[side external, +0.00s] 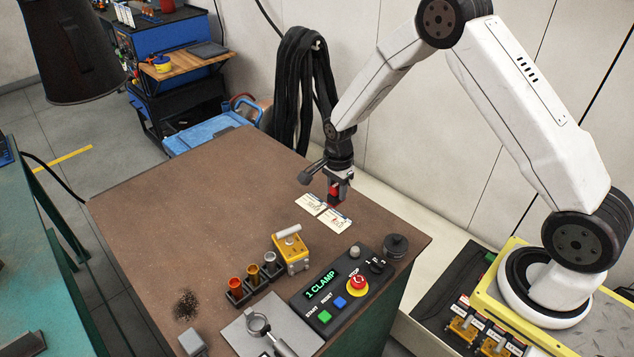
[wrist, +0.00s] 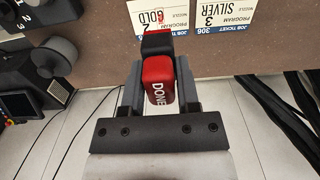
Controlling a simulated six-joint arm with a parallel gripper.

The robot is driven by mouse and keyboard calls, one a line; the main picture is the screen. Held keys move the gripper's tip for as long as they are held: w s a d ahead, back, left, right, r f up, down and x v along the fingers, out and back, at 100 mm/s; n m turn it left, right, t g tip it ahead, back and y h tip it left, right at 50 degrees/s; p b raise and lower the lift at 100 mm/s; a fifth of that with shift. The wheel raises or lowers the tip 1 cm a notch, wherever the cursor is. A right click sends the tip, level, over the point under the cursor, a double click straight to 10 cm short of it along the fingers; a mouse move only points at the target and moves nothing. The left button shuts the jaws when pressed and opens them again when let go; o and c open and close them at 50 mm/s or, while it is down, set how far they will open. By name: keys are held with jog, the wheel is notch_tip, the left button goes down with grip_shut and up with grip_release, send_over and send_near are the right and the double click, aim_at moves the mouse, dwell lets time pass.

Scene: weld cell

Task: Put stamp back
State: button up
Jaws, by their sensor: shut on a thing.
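My gripper (side external: 336,186) is shut on a red stamp (side external: 334,191) with a black end, held above the brown table near the job tickets. In the wrist view the stamp (wrist: 159,80) reads "DONE" and sits between both fingers. Two white job tickets lie side by side on the table: the gold one (wrist: 152,14) and the silver one (wrist: 210,12). In the side view the tickets are the left ticket (side external: 309,204) and the right ticket (side external: 335,220). The stamp partly covers the gold ticket in the wrist view, where a red mark shows on it.
A control box (side external: 332,291) with buttons, a round black object (side external: 396,245), a yellow block with a grey handle (side external: 291,252) and a rack of nozzle cups (side external: 252,284) stand toward the front. The table's left and back areas (side external: 200,200) are clear.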

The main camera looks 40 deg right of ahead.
jog(key=shift+s+r, duration=0.1)
jog(key=shift+s+a+r, duration=0.2)
jog(key=shift+s+r, duration=0.05)
jog(key=shift+s, duration=0.2)
jog(key=s+a+r, duration=0.2)
jog(key=s, duration=0.7)
jog(key=s+a+r, duration=0.1)
jog(key=s+r, duration=0.2)
jog(key=s, duration=0.7)
jog(key=shift+s+a+r, duration=0.15)
jog(key=shift+a+r, duration=0.1)
jog(key=shift+a, duration=0.1)
jog(key=shift+w+d+f, duration=0.1)
jog(key=shift+w+f, duration=1.45)
jog(key=shift+w, duration=0.7)
jog(key=shift+w+f, duration=1.6)
jog(key=shift+w, duration=0.65)
jog(key=shift+w+d+f, duration=0.1)
jog(key=shift+w+f, duration=1.45)
jog(key=shift+w, duration=0.7)
